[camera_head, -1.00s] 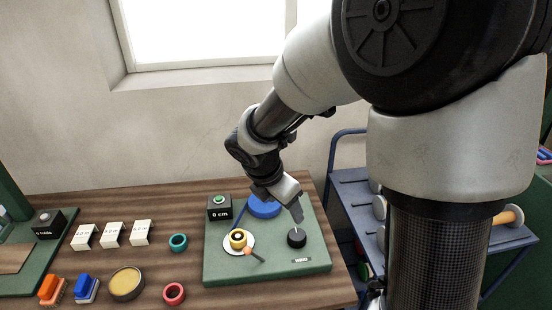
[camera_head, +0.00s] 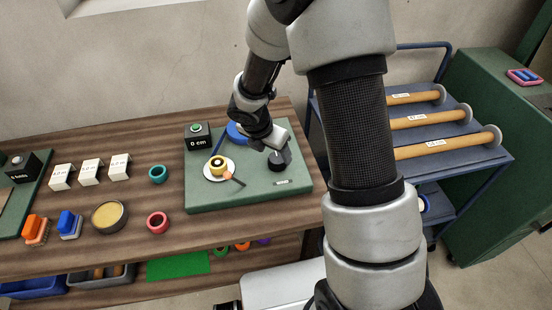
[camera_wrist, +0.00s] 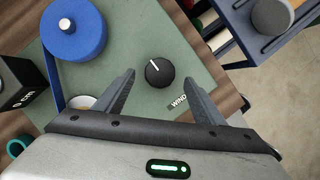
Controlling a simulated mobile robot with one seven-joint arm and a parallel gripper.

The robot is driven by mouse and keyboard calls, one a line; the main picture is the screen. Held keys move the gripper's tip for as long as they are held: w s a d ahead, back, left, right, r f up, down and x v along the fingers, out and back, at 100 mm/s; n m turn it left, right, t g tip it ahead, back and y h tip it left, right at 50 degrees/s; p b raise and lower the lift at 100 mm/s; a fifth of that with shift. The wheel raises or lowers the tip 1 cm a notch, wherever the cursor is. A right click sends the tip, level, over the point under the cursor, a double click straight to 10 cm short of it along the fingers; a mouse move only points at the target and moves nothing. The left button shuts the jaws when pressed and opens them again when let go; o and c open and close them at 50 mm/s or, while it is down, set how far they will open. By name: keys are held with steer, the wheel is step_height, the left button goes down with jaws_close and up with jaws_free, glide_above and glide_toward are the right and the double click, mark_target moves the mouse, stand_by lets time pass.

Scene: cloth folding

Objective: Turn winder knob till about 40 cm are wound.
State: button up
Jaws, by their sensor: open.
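The black round winder knob (camera_head: 277,164) sits on the right part of the green board (camera_head: 240,197). In the wrist view the knob (camera_wrist: 159,72) has a white pointer line and lies beyond and between my fingertips. My gripper (camera_wrist: 161,82) is open and empty, with its fingers apart on either side of the knob. In the head view my gripper (camera_head: 283,150) is just over the knob and partly hides it. A black counter box (camera_head: 198,136) with a green top button reads 0 cm. A blue ribbon spool (camera_wrist: 73,28) stands at the board's back. A yellow winder core (camera_head: 217,162) sits on a white disc.
Teal (camera_head: 157,174) and red (camera_head: 157,222) rings, white labelled blocks (camera_head: 91,172) and a round tin (camera_head: 109,216) stand to the left. A blue cart (camera_head: 455,160) with rolls stands at the right.

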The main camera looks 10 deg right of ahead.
mark_target(277, 158)
steer(key=shift+b+x, duration=0.3)
steer(key=shift+x, duration=1.6)
steer(key=c, duration=1.1)
steer(key=shift+o, duration=0.2)
